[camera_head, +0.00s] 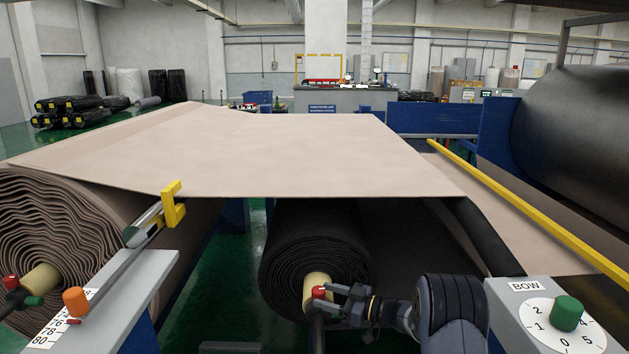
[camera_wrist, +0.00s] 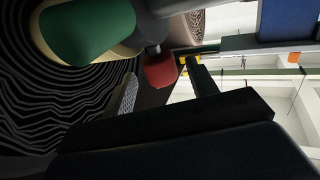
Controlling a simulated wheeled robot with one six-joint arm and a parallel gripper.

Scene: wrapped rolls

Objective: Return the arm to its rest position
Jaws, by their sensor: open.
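My gripper (camera_head: 334,299) is at the lower middle of the head view, at the end of my dark arm. Its fingers are open beside a small red knob (camera_head: 318,292) at the core end of the dark roll (camera_head: 300,248). In the wrist view my fingers (camera_wrist: 163,88) show as dark shapes. The red knob (camera_wrist: 161,70) is close to them, and a larger green knob (camera_wrist: 88,30) is at the upper left. I cannot tell whether a finger touches the red knob. The fingers hold nothing that I can see.
A beige sheet (camera_head: 270,150) spans above the dark roll. A large beige roll (camera_head: 50,235) stands at left, near a scale panel (camera_head: 115,300) with an orange knob (camera_head: 75,300). The BOW dial panel (camera_head: 510,300) is close right of my arm. A yellow bar (camera_head: 520,205) runs behind it.

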